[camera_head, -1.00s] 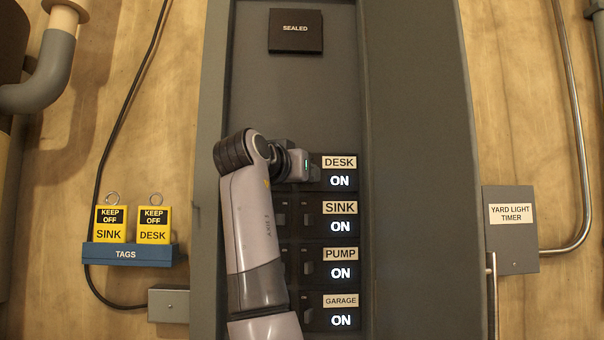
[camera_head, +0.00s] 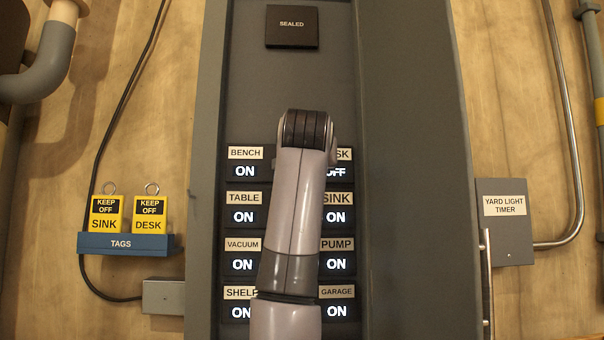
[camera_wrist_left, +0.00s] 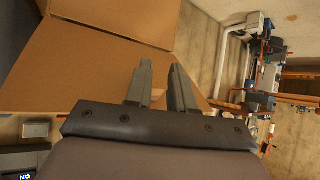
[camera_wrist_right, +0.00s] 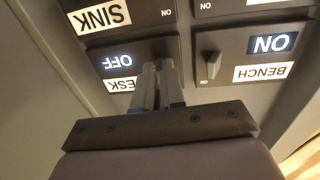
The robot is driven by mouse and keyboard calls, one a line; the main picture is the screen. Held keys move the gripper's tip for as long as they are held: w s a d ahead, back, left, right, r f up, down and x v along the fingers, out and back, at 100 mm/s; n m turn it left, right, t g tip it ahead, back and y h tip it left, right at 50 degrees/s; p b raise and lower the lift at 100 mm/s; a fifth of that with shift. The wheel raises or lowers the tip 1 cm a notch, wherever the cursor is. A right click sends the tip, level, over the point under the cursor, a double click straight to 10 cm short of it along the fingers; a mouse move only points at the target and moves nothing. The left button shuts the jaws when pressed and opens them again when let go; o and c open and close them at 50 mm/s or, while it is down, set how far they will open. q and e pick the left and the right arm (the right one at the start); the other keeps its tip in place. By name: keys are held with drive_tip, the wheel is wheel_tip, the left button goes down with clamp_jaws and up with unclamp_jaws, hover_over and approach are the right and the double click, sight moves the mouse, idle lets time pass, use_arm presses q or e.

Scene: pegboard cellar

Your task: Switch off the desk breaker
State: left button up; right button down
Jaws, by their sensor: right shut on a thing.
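The desk breaker (camera_head: 343,171) is at the top right of the breaker block in the head view, partly behind my right arm. Its display reads OFF; the right wrist view shows the same breaker (camera_wrist_right: 112,62) upside down, also reading OFF. My right gripper (camera_wrist_right: 158,68) is at this breaker, its fingers close together and shut on the switch lever, which they hide. In the head view my right forearm and wrist cover that gripper. My left gripper (camera_wrist_left: 163,75) is empty, its fingers apart, away from the panel beside brown board surfaces.
Bench (camera_head: 245,171), table, vacuum, shelf, sink (camera_head: 338,217), pump and garage breakers read ON. A sealed plate (camera_head: 291,27) is above. Yellow keep-off tags for sink (camera_head: 106,214) and desk (camera_head: 149,214) stand in a blue holder (camera_head: 90,243). A yard light timer (camera_head: 505,235) is right.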

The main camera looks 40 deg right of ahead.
drive_tip(key=shift+s+d+n+t+y+b, duration=0.25)
drive_tip(key=shift+n+t+y, duration=0.4)
drive_tip(key=shift+y, duration=0.2)
drive_tip(key=shift+s+d+n+t+y+b, duration=0.1)
drive_tip(key=shift+d+n+t+y+b, duration=0.1)
drive_tip(key=shift+n+t+y, duration=0.6)
drive_tip(key=shift+s+d+n+t+y+b, duration=0.15)
drive_tip(key=shift+s+d+n+t+y, duration=0.15)
drive_tip(key=shift+n+y, duration=0.45)
drive_tip(key=shift+w+y, duration=0.1)
drive_tip(key=shift+y, duration=0.2)
drive_tip(key=c, duration=1.2)
unclamp_jaws()
drive_tip(key=shift+b+v, duration=1.2)
drive_tip(key=shift+v, duration=2.4)
drive_tip(key=shift+a, duration=0.1)
